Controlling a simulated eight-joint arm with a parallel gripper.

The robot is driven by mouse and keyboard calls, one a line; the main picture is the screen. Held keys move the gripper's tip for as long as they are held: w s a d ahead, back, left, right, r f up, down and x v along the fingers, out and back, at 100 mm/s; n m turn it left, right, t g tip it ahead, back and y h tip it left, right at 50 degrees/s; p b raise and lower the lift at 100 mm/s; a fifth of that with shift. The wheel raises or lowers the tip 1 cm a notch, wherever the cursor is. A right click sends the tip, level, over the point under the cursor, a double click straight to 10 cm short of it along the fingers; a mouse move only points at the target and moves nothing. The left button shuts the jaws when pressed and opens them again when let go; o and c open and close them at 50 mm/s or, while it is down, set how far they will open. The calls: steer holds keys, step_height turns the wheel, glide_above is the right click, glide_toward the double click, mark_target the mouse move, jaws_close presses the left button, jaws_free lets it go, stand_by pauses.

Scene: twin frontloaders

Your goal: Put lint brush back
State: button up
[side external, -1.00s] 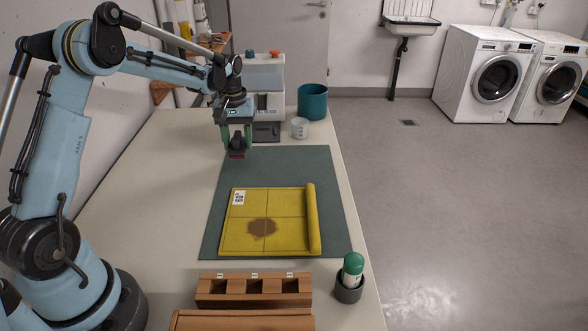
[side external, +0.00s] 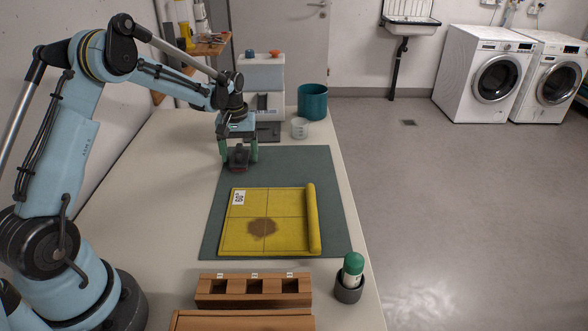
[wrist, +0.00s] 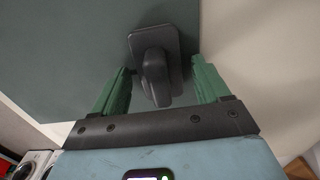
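The lint brush (side external: 239,157) is dark grey with a broad flat head, a raised grip and a small red patch low on its front. My gripper (side external: 239,154) has one green finger on either side of it, pointing down. In the wrist view the brush (wrist: 153,62) sits between the fingertips (wrist: 161,68), with its grip towards my palm.
A yellow cloth (side external: 290,205) with a brown stain lies on the mat. A wooden three-slot block (side external: 254,300) and a green-capped bottle in a dark cup (side external: 348,291) stand in front. A white-and-grey unit (side external: 264,75), teal bin (side external: 313,101) and white cup (side external: 300,128) stand behind.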

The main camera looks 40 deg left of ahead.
mark_target(239, 147)
step_height(239, 147, up, 12)
steer(key=shift+f, duration=0.25)
steer(key=s+d+r+m+t, duration=0.35)
steer(key=s+d+r, duration=0.25)
steer(key=d, duration=0.5)
steer(key=s+d+f+m+t, duration=0.3)
steer(key=s+d, duration=0.4)
steer(key=s, duration=0.3)
steer(key=shift+d+f+m+t, duration=0.35)
steer(key=shift+f+m, duration=0.25)
steer(key=shift+m, duration=0.65)
